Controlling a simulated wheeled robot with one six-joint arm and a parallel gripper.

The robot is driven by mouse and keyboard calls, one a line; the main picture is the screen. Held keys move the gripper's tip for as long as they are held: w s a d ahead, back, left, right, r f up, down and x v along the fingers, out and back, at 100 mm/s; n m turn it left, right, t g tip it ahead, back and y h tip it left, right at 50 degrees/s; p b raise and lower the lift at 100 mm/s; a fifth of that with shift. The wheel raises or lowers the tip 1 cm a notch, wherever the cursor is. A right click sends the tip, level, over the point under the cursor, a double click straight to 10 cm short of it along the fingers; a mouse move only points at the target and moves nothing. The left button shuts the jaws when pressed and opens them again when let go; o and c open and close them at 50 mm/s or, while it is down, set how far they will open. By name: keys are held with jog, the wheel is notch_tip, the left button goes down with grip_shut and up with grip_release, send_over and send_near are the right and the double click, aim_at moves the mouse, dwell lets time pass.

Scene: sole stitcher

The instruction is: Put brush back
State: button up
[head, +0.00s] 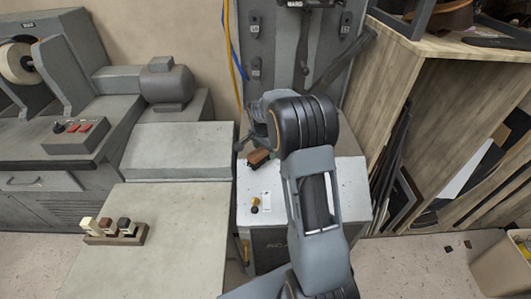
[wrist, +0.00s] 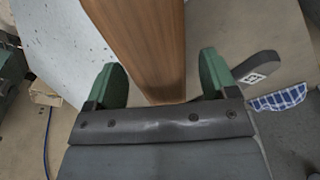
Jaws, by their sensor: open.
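The brush (head: 259,157) shows as a brown wooden piece on the pale speckled top of the machine, just below my gripper (head: 245,143) in the head view. In the wrist view its brown wooden body (wrist: 145,42) runs from the top edge down between the two green fingers of my gripper (wrist: 162,84). The fingers are open, one on each side of the wood, with visible gaps. The bristles cannot be made out. A small wooden rack (head: 100,240) on the left table holds several small blocks or brushes in cream, brown and dark colours.
The pale table (head: 165,265) around the rack is mostly clear. A small yellow and black knob (head: 254,205) stands on the machine top (head: 272,187). A grey upright machine column (head: 290,75) rises behind. A wooden shelf (head: 440,110) stands at the right. A blue checked cloth (wrist: 278,98) shows in the wrist view.

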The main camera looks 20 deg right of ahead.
jog(key=shift+c, duration=0.2)
jog(key=c, duration=1.1)
jog(key=shift+r, duration=0.1)
